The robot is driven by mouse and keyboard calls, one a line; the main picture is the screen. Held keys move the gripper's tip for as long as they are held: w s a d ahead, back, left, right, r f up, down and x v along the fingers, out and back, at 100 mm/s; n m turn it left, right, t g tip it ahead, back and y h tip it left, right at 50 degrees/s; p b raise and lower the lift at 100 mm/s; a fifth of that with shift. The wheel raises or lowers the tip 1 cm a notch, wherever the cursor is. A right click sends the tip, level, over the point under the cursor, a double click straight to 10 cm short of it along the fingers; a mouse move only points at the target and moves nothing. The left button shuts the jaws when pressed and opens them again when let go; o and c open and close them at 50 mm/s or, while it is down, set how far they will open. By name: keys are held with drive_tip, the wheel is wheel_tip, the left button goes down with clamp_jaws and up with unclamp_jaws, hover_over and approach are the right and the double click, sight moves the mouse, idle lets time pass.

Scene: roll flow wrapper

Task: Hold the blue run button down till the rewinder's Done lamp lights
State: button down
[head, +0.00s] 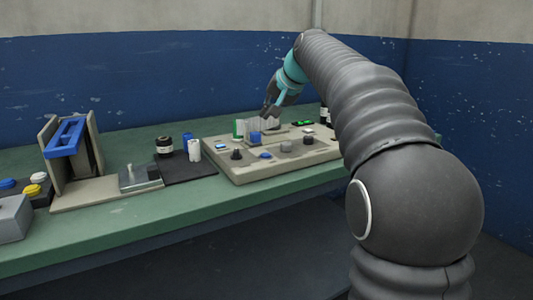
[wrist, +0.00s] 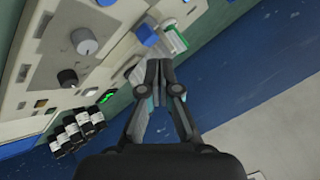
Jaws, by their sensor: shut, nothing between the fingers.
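The rewinder (head: 225,165) is a beige slab with controls on the green bench. A low round blue button (head: 265,156) sits near its front edge. A blue block (head: 254,137) stands behind it and also shows in the wrist view (wrist: 147,34). I cannot tell for sure which blue part is the run button. My gripper (head: 268,111) is shut and empty, above the back part of the rewinder; in the wrist view its fingertips (wrist: 159,66) point near the blue block, apart from the round button. A small green lit window (head: 303,122) glows at the back right. I cannot make out a Done lamp.
Dark knobs (head: 236,154) and grey knobs (head: 286,146) stand up from the panel near the blue button. To the left are a dark mat (head: 195,173) with jars and a stand with a blue frame (head: 66,137). Dark bottles stand behind the rewinder.

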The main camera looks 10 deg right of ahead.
idle(0.4)
drive_tip(key=b, duration=0.2)
hover_over(267, 154)
wheel_tip(267, 154, down, 7)
drive_tip(key=shift+s+r, duration=0.1)
drive_tip(key=shift+s, duration=0.05)
drive_tip(key=shift+f+b, duration=0.85)
drive_tip(key=shift+f, duration=0.1)
drive_tip(key=shift+f, duration=0.1)
idle(0.6)
drive_tip(key=shift+s+f+b, duration=0.1)
drive_tip(key=shift+f+b, duration=0.2)
drive_tip(key=shift+f, duration=0.05)
